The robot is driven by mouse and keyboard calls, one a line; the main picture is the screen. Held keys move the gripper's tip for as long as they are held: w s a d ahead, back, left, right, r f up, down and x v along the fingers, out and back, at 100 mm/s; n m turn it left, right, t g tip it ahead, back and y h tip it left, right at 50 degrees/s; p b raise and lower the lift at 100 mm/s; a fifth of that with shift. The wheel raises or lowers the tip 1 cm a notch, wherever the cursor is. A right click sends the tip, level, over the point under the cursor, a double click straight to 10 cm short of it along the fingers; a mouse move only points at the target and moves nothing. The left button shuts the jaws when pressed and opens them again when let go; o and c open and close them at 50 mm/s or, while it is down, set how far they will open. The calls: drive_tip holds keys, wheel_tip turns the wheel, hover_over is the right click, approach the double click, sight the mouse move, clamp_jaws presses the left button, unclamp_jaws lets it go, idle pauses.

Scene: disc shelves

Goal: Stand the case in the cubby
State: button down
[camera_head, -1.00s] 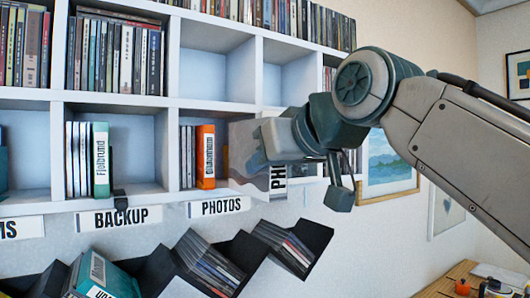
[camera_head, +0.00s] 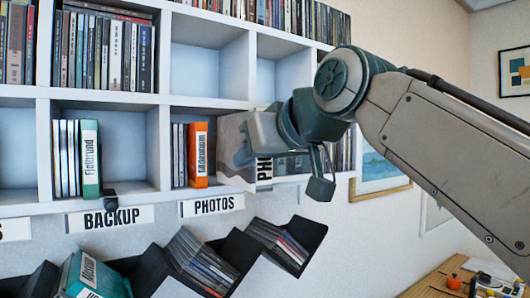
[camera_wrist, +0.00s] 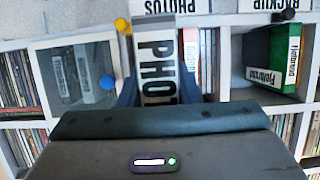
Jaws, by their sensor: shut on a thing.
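A thin case with a grey picture cover (camera_head: 235,150) and a white spine label starting "PHO" is held upright. It is at the front of the PHOTOS cubby, right of an orange case (camera_head: 198,155). My gripper (camera_head: 258,140) is shut on it from the right. In the wrist view the case's spine label (camera_wrist: 157,65) shows between my fingers (camera_wrist: 158,92). The PHOTOS label (camera_head: 212,206) is on the shelf edge below the cubby. The case hides the cubby's right part, so I cannot tell how far in it is.
Grey-spined cases (camera_head: 180,155) stand left of the orange case. The BACKUP cubby holds a green case (camera_head: 90,158) and has room at its right. Slanted black racks (camera_head: 205,262) hold discs below. A table (camera_head: 440,280) is at lower right.

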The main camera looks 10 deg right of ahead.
sight(230, 157)
drive_tip(key=w+a, duration=0.1)
drive_tip(key=w, duration=0.1)
drive_tip(key=w+a+p, duration=0.1)
drive_tip(key=w, duration=0.1)
drive_tip(key=w+a+p, duration=0.1)
drive_tip(key=w, duration=0.2)
drive_tip(key=shift+w, duration=0.1)
drive_tip(key=shift+r+p+x, duration=0.2)
drive_tip(key=shift+p+x, duration=0.3)
drive_tip(key=shift+x, duration=0.65)
drive_tip(key=shift+f, duration=0.25)
drive_tip(key=c, duration=1)
unclamp_jaws()
drive_tip(key=shift+c, duration=0.2)
drive_tip(key=shift+o, duration=0.4)
drive_tip(key=shift+b, duration=0.3)
